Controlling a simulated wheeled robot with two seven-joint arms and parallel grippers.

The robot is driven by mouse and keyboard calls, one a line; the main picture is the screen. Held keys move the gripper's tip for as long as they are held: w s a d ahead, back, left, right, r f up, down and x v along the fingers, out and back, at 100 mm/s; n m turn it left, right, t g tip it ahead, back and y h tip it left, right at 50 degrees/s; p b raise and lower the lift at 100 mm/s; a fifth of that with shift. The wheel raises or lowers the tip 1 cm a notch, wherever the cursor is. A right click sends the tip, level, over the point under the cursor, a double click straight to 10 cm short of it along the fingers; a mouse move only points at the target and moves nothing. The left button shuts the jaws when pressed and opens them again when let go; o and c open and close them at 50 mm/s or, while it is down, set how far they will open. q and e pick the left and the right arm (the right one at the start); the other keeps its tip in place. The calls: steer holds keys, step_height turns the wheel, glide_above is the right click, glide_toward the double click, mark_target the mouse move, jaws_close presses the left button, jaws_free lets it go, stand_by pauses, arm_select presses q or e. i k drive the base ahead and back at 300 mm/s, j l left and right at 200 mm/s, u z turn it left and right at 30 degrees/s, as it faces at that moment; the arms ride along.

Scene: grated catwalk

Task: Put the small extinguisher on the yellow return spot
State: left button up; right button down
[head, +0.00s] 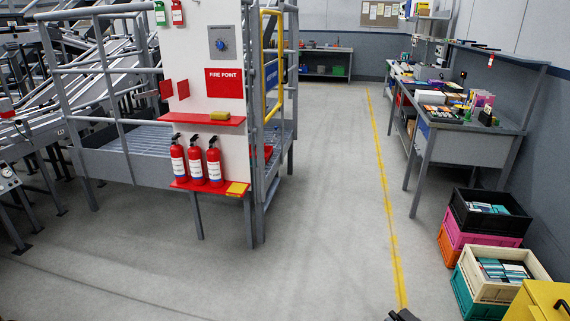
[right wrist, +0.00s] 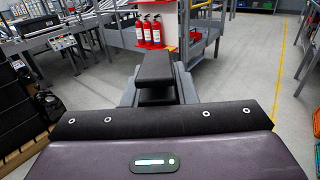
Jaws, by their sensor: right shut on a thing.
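Three red extinguishers with white labels and black tops (head: 196,161) stand upright in a row on a low red shelf (head: 180,184) of the white fire point panel. They look alike in size. They also show in the right wrist view (right wrist: 147,31). The yellow return spot (head: 237,188) is a bare patch at the shelf's right end. My right gripper (right wrist: 155,68) is shut in the right wrist view, well short of the shelf; its dark finger hides what it holds. A dark part of it probably shows at the head view's bottom edge. My left gripper is not in view.
A grey railed platform (head: 115,160) adjoins the panel. Stacked crates (head: 507,290) and a workbench (head: 460,148) line the right. The floor (head: 320,220) between is clear.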

mark_target(237, 188)
steer(key=i+l+u, duration=0.2)
steer(key=i, duration=1.1)
steer(key=i+u, duration=0.25)
steer(key=i, duration=1.1)
steer(key=i+u, duration=0.35)
steer(key=i, duration=0.4)
